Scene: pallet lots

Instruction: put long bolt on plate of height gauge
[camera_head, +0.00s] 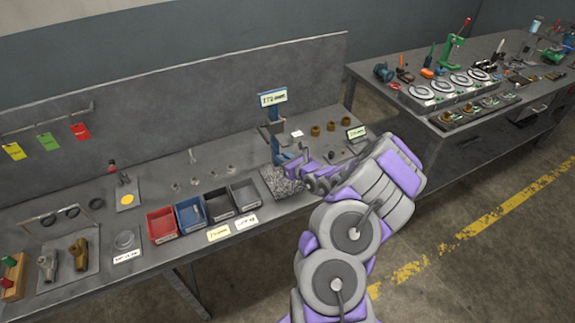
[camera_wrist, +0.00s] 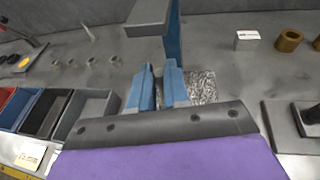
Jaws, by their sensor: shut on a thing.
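The height gauge (camera_head: 275,140) stands at the right part of the near bench, with a blue column and a display on top. Its speckled plate (camera_head: 279,187) lies at its foot; in the wrist view the plate (camera_wrist: 204,88) shows beside and behind my fingers. My gripper (camera_wrist: 158,88) has its two blue fingers over the plate's left part, in front of the gauge column (camera_wrist: 174,40). In the head view my gripper (camera_head: 291,168) is close to the column. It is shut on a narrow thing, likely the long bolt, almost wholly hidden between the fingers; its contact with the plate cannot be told.
Red, blue and dark bins (camera_head: 163,225) stand left of the plate. Several small upright pieces (camera_head: 193,183) stand behind them. Brass bushings (camera_head: 316,131) and a small display stand (camera_head: 355,133) are to the right of the gauge. A second bench (camera_head: 450,90) is farther right.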

